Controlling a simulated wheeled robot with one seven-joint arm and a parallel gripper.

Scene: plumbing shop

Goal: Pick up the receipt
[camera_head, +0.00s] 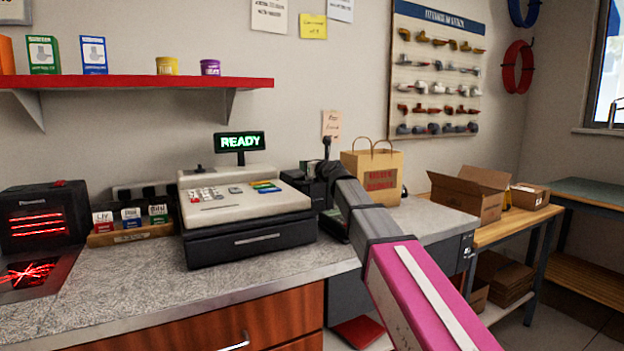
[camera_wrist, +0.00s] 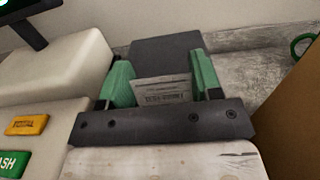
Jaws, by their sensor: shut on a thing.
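The receipt (camera_wrist: 165,92) is a small pale slip with printed lines in the wrist view. It stands between the two green fingers of my gripper (camera_wrist: 162,80), which is shut on it. A dark box-shaped printer (camera_wrist: 165,52) is right behind the slip; I cannot tell whether the slip still touches it. In the head view my gripper (camera_head: 322,170) is over the dark printer (camera_head: 333,222), just right of the cash register. My arm covers part of the printer there, and I cannot make out the receipt in that view.
The cash register (camera_head: 245,215) with its READY display (camera_head: 239,141) stands close on the left. A paper bag (camera_head: 372,175) stands close behind on the right. Open cardboard box (camera_head: 467,197) is on the side table. The counter (camera_head: 130,290) is clear in front.

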